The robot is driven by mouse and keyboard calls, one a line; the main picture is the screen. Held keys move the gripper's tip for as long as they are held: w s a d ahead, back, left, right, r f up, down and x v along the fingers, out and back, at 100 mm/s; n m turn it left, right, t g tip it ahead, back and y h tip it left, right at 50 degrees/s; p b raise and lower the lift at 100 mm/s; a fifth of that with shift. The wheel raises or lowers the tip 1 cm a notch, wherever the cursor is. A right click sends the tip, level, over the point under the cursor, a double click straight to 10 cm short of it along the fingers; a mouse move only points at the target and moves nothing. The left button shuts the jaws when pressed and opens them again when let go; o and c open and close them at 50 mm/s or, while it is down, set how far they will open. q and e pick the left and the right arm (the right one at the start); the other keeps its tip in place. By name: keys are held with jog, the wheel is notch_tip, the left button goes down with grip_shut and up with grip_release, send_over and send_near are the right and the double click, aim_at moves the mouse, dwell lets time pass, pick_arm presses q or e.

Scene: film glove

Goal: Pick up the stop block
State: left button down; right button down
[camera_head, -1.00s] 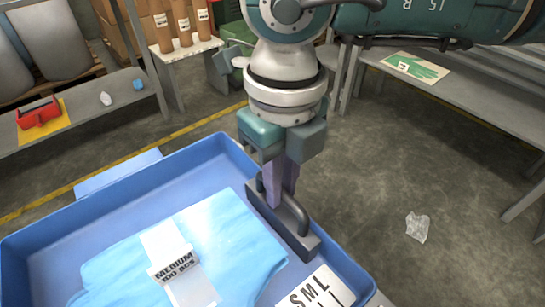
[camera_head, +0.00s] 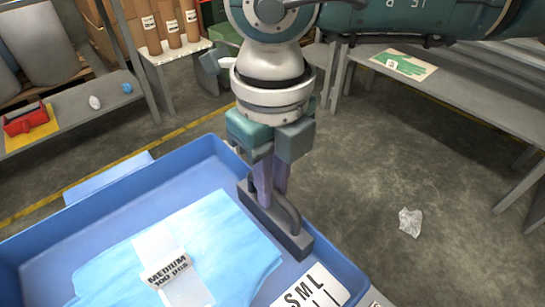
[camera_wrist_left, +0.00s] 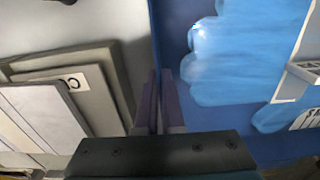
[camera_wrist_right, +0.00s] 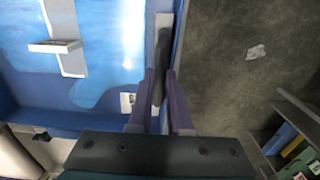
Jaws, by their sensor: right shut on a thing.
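The stop block (camera_head: 298,244) is a dark grey bar with a raised rounded handle, along the right wall of the blue bin (camera_head: 330,255) in the head view. My right gripper (camera_head: 268,196) points down at it, with its purple fingers shut on the block. In the right wrist view the block (camera_wrist_right: 160,60) shows as a dark strip between the fingers (camera_wrist_right: 160,88). I cannot tell whether its underside touches the bin. My left gripper (camera_wrist_left: 159,90) shows only in its wrist view, with its fingers close together and nothing visible between them.
A light blue glove stack (camera_head: 225,240) with a "MEDIUM 100 pcs" band (camera_head: 168,272) lies in the bin. A white S M L label (camera_head: 312,290) is beside the block. Benches stand at left and right. Crumpled clear film (camera_head: 410,222) lies on the open floor.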

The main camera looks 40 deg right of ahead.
jog(key=shift+r, duration=0.2)
notch_tip(320, 180, up, 10)
dwell(0.6)
jog(key=shift+f, duration=0.1)
pick_arm(q)
jog(key=c, duration=1)
grip_release()
jog(key=shift+o, duration=0.2)
jog(key=shift+r, duration=0.1)
notch_tip(320, 180, up, 10)
jog(key=shift+r, duration=0.95)
